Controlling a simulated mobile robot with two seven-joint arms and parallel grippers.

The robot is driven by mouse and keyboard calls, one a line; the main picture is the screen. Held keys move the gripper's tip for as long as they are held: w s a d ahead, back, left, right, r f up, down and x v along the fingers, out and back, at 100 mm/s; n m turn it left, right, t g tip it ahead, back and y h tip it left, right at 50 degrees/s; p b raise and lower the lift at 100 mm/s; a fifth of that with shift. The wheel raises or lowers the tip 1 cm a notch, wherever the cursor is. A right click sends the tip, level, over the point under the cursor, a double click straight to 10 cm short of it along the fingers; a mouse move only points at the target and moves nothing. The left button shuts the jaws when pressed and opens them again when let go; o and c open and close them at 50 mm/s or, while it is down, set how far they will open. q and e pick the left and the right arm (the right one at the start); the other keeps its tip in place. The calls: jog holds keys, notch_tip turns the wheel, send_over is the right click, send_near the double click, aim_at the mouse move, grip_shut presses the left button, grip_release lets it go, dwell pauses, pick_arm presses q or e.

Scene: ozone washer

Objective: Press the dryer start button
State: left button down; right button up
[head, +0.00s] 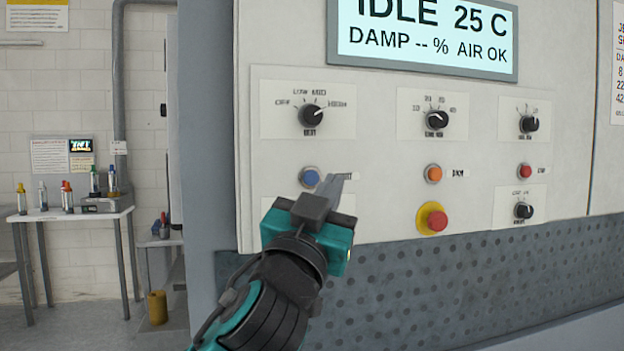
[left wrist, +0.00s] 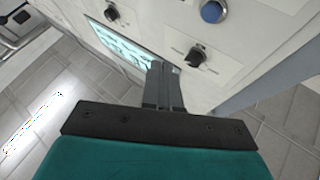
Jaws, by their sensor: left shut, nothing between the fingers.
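The dryer's control panel (head: 385,205) is a pale plate below a display (head: 425,38) reading IDLE 25 C, DAMP -- %, AIR OK. A blue button (head: 311,177) sits at the panel's left, below the heat dial; its label is mostly hidden behind my gripper. It also shows at the top of the left wrist view (left wrist: 212,11). My left gripper (head: 336,182) is shut and empty, its fingertips just right of the blue button in the head view. I cannot tell whether they touch the panel. In the left wrist view the fingertips (left wrist: 158,66) appear apart from the button.
An orange button (head: 433,174), a red button (head: 525,171) and a red mushroom button on yellow (head: 432,218) lie to the right. Several black dials, including one upper left (head: 311,116), stick out. A table (head: 70,214) with bottles stands far left.

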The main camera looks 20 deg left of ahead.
aim_at(314, 185)
pick_arm(q)
jog(key=shift+w+a+b, duration=0.1)
jog(key=shift+w+a, duration=0.65)
jog(key=shift+w, duration=0.35)
jog(key=shift+w+a+b, duration=0.1)
jog(key=shift+w+a, duration=0.65)
jog(key=shift+w, duration=0.3)
jog(key=shift+w+a+b, duration=0.1)
jog(key=shift+w+a, duration=0.65)
jog(key=shift+w, duration=0.35)
jog(key=shift+w+a, duration=0.1)
jog(key=shift+w, duration=0.05)
jog(key=shift+w+a, duration=0.1)
jog(key=shift+w, duration=0.1)
jog(key=shift+w+a, duration=0.3)
jog(key=shift+w, duration=0.1)
dwell(0.6)
jog(key=shift+s+d, duration=0.5)
jog(key=shift+s, duration=0.25)
jog(key=s+d, duration=0.2)
jog(key=s, duration=0.2)
jog(key=shift+s+d, duration=0.1)
jog(key=shift+d, duration=0.3)
